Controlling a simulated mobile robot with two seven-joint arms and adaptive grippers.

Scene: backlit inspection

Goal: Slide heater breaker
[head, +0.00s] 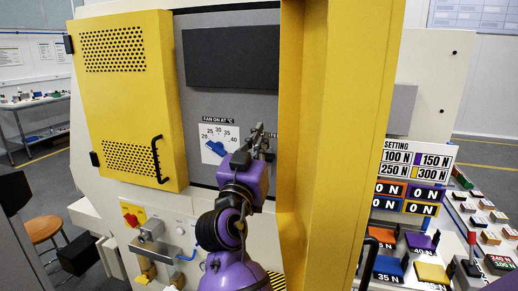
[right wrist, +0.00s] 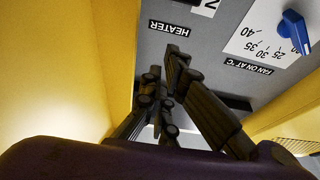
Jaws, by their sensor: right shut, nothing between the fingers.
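My right gripper (head: 258,135) is shut and empty, in front of the grey panel (head: 205,105) inside the open yellow cabinet. In the right wrist view its dark fingers (right wrist: 163,82) point at the panel, close to the black HEATER label (right wrist: 169,28), which appears upside down. The heater breaker itself I cannot make out; the fingers and arm may hide it. A blue knob (head: 216,148) on the FAN ON AT °C dial is left of the gripper; it also shows in the right wrist view (right wrist: 294,31). My left gripper is not in view.
A yellow door (head: 128,95) with a black handle stands open at left. A tall yellow post (head: 335,130) is close right of my right arm. A red knob (head: 131,218) and metal fittings are below. Colored blocks lie on a table at right.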

